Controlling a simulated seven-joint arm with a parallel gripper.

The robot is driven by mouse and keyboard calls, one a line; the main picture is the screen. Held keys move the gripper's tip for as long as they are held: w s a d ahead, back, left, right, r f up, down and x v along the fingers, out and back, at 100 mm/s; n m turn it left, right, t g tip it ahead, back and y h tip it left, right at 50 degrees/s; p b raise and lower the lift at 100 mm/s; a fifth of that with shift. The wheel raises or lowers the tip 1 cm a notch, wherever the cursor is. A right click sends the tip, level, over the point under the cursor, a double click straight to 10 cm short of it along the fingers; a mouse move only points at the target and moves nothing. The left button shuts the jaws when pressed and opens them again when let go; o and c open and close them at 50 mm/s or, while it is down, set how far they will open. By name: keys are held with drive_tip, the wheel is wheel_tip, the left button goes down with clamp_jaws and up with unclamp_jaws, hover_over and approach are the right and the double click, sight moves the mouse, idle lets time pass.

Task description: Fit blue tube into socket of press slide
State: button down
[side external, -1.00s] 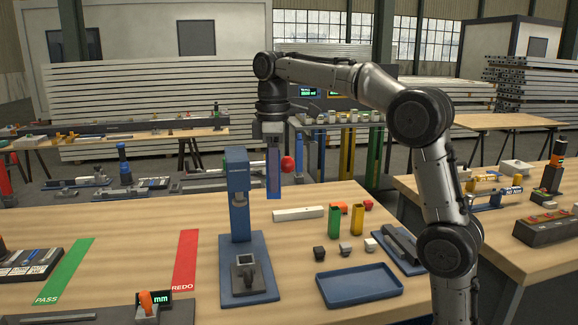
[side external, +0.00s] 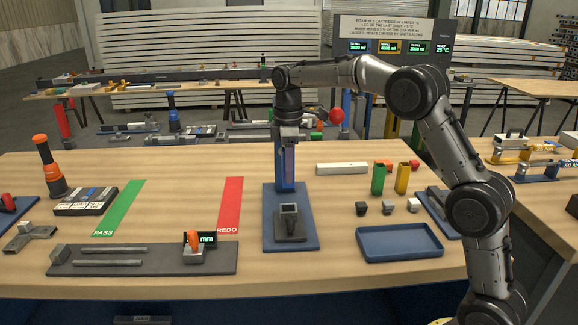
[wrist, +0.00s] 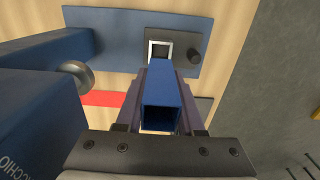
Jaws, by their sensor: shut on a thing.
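My gripper (side external: 289,150) is shut on the blue tube (wrist: 160,85) and holds it upright in the air. In the side view the tube is mostly covered by the fingers, in front of the press column (side external: 278,178). The grey square socket (side external: 289,210) sits on the dark press slide (side external: 290,226), below the tube and apart from it. In the wrist view the tube's far end overlaps the near edge of the socket (wrist: 160,46). The tube's open top faces the camera.
The blue press base (side external: 310,242) lies under the slide. The press lever's red ball (side external: 337,117) is right of my gripper. A blue tray (side external: 400,255), green tube (side external: 378,180) and yellow tube (side external: 402,180) stand to the right. A red REDO strip (side external: 230,203) is left.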

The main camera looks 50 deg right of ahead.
drive_tip(key=shift+f, duration=2.9)
drive_tip(key=shift+f, duration=1.6)
drive_tip(key=shift+c, duration=2.2)
unclamp_jaws()
drive_tip(key=shift+s+f, duration=0.1)
wheel_tip(320, 180, up, 14)
